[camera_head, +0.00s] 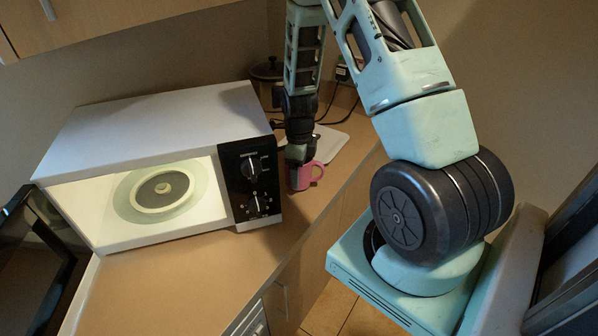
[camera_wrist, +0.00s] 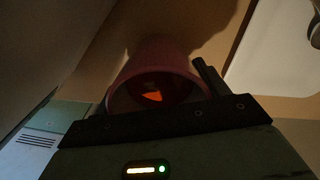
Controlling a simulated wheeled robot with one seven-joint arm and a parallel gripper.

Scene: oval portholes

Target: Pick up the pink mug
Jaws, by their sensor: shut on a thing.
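The pink mug (camera_head: 304,177) stands on the counter to the right of the microwave, with its handle toward the right. In the wrist view, the mug (camera_wrist: 158,62) is dark and dim, with its round opening facing the camera and a small orange patch inside. My gripper (camera_head: 299,156) comes down from above onto the mug and is shut on it. In the wrist view, a dark finger shows at the mug's right side, and the gripper body hides the near part of the rim. Whether the mug's base touches the counter cannot be told.
A white microwave (camera_head: 160,120) with a lit interior and dark control panel stands close to the left of my gripper. A white board (camera_head: 334,142) lies behind the mug. A dark lidded pot (camera_head: 266,72) and cables are at the back. The counter's front edge (camera_head: 330,212) is near on the right.

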